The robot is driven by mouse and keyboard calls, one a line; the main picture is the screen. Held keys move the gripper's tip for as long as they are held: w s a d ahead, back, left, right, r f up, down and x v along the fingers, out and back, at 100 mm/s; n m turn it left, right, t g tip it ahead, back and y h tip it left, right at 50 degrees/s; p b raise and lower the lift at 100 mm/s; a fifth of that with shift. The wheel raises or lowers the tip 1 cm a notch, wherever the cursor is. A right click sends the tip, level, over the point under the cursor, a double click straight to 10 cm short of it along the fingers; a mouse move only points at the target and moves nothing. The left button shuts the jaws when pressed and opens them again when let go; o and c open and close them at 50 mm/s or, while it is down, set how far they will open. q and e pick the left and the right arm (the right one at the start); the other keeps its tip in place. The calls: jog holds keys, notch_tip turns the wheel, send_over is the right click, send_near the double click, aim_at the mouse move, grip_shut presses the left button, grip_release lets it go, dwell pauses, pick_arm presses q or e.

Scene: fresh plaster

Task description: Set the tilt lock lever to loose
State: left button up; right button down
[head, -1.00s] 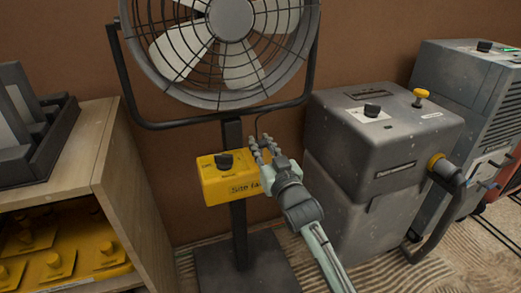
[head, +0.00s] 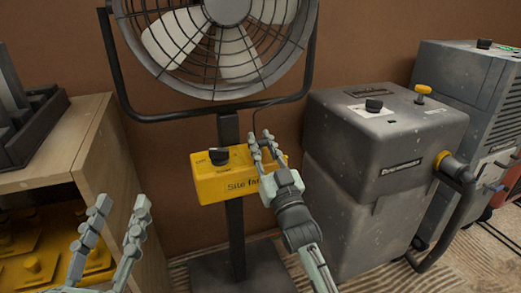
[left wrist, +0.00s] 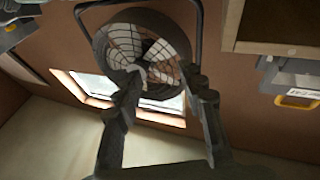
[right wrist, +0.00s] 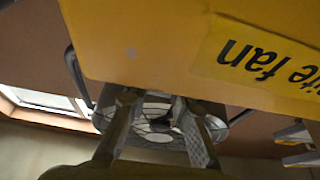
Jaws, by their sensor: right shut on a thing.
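The site fan (head: 226,70) stands upright on a black post, with a yellow control box (head: 215,184) below its cage. A black knob (head: 219,156) sits on top of the box. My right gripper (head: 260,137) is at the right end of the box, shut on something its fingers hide. In the right wrist view its fingers (right wrist: 157,112) lie just below the box. I cannot make out the tilt lock lever in any view. My left gripper (head: 120,205) is open and empty, low at the left; its spread fingers also show in the left wrist view (left wrist: 165,85).
A wooden shelf unit (head: 110,150) with yellow items inside stands left, a dark rack (head: 35,135) on top. A grey machine (head: 385,140) with a black knob and yellow button stands right, close to my right arm. Another grey unit (head: 475,90) is beyond it.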

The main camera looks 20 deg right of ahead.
jog(key=shift+s+f+t+b, duration=0.25)
jog(key=shift+t+b, duration=0.15)
jog(key=shift+b, duration=0.45)
pick_arm(q)
notch_tip(320, 180, up, 6)
jog(key=s+a+t, duration=0.1)
jog(key=s+t, duration=0.1)
jog(key=t, duration=0.3)
jog(key=shift+s+a+f+h+b, duration=0.2)
jog(key=shift+s+a+h+b, duration=0.1)
jog(key=shift+a+h, duration=0.1)
pick_arm(e)
jog(key=shift+r, duration=0.1)
jog(key=c, duration=1.3)
grip_release()
jog(key=shift+s, duration=0.1)
jog(key=v, duration=1.1)
jog(key=shift+s+f, duration=0.25)
jog(key=shift+f, duration=0.15)
